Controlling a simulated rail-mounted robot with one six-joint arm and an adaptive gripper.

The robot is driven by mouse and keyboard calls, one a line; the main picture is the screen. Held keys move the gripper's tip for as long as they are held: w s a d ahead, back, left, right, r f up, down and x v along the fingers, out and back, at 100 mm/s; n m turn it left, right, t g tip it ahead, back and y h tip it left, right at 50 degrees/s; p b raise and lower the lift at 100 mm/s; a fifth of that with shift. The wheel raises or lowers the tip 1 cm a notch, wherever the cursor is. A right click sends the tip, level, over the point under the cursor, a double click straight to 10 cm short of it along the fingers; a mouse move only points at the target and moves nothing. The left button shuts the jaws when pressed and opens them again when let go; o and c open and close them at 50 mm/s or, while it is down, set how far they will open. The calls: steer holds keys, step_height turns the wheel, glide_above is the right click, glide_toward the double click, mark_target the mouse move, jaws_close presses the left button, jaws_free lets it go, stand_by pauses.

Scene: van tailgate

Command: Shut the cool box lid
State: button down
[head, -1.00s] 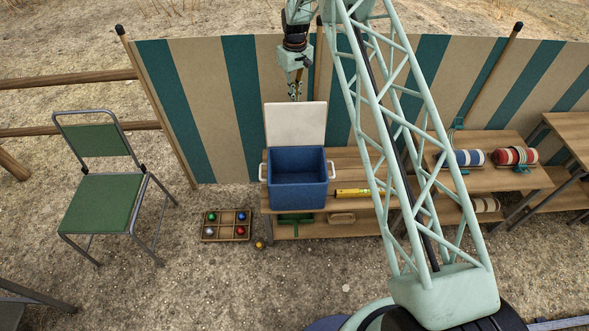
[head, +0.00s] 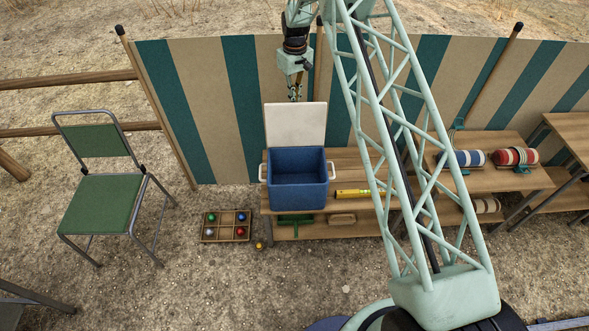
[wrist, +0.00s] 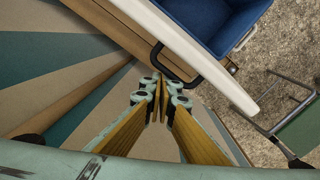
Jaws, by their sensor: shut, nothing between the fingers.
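The blue cool box (head: 298,190) stands on the wooden bench with its white lid (head: 295,123) open and upright at the back. The inside of the box looks empty. My gripper (head: 295,97) is at the lid's rear top edge, its tips partly hidden behind the lid. In the wrist view my gripper (wrist: 162,82) is shut and empty, close to the back of the lid (wrist: 190,42) and a dark handle (wrist: 176,68). I cannot tell whether the tips touch the lid. The blue box interior (wrist: 215,18) shows beyond the lid.
A striped windbreak (head: 225,100) stands close behind the bench (head: 345,163). A yellow level (head: 358,193) lies right of the box. A compartment tray with balls (head: 226,225) is on the ground, and a green chair (head: 103,200) stands at left.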

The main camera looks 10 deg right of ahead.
steer(key=s+a+b, duration=0.2)
steer(key=s, duration=1.1)
steer(key=shift+s, duration=0.4)
stand_by(2.2)
steer(key=shift+a, duration=0.1)
steer(key=shift+r, duration=0.1)
stand_by(0.3)
step_height(320, 180, up, 9)
steer(key=p, duration=0.3)
steer(key=shift+w, duration=0.45)
stand_by(0.5)
stand_by(1.6)
